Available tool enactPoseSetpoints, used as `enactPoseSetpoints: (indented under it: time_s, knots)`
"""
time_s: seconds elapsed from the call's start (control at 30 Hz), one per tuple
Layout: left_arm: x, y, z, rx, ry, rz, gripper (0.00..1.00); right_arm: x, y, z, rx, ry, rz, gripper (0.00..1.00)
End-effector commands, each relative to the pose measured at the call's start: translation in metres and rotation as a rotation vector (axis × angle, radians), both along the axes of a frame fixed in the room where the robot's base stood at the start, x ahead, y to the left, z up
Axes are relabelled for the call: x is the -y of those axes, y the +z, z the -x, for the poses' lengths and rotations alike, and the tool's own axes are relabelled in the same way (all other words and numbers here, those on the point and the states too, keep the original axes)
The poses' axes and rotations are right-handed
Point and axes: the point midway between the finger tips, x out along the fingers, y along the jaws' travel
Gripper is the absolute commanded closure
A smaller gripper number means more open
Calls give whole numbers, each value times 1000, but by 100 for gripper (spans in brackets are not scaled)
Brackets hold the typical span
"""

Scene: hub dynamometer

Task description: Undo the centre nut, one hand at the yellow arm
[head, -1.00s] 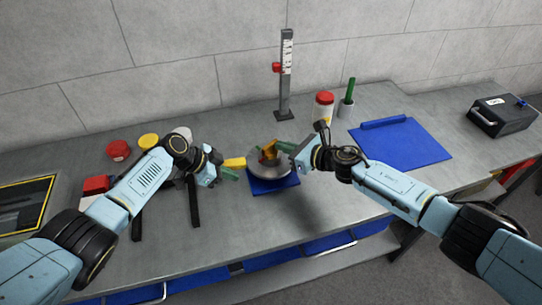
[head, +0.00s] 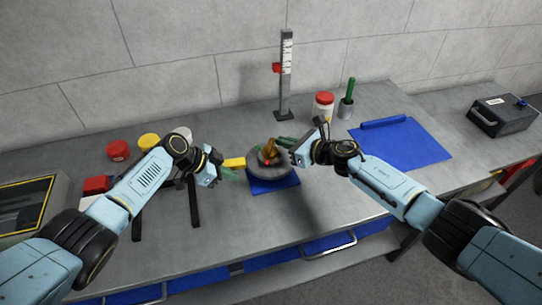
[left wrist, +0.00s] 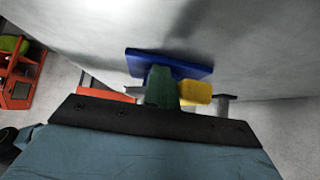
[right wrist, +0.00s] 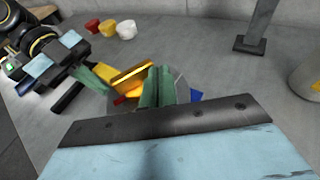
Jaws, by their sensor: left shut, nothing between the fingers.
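The hub unit is a round grey disc (head: 270,172) on a blue base (head: 274,187). A brass-orange piece, probably the centre nut (head: 268,151), stands on its middle, with a small red mark beside it. The yellow arm (head: 235,162) sticks out to the left; it also shows in the left wrist view (left wrist: 196,91). My left gripper (head: 229,174) is shut and empty, close beside the yellow arm; whether it touches is unclear. My right gripper (head: 284,141) has its green fingers together, just right of the brass piece. In the right wrist view the brass piece (right wrist: 132,74) lies left of those fingers (right wrist: 158,86).
A height gauge (head: 286,75) stands behind the hub. Red and yellow pots (head: 118,150) stand at the left. The bench front is clear.

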Motion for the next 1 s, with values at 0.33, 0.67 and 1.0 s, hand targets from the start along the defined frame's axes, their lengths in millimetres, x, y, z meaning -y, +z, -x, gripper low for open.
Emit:
enactPoseSetpoints:
  time_s: [0.33, 0.67, 1.0]
  knots:
    - [0, 0, 0, 1, 1, 0, 100, -3, 0, -6, 1, 1, 0, 100]
    - [0, 0, 0, 1, 1, 0, 100, -4, 0, -8, 1, 1, 0, 100]
    - [0, 0, 0, 0, 0, 0, 100, -4, 0, -9, 0, 2, 1, 100]
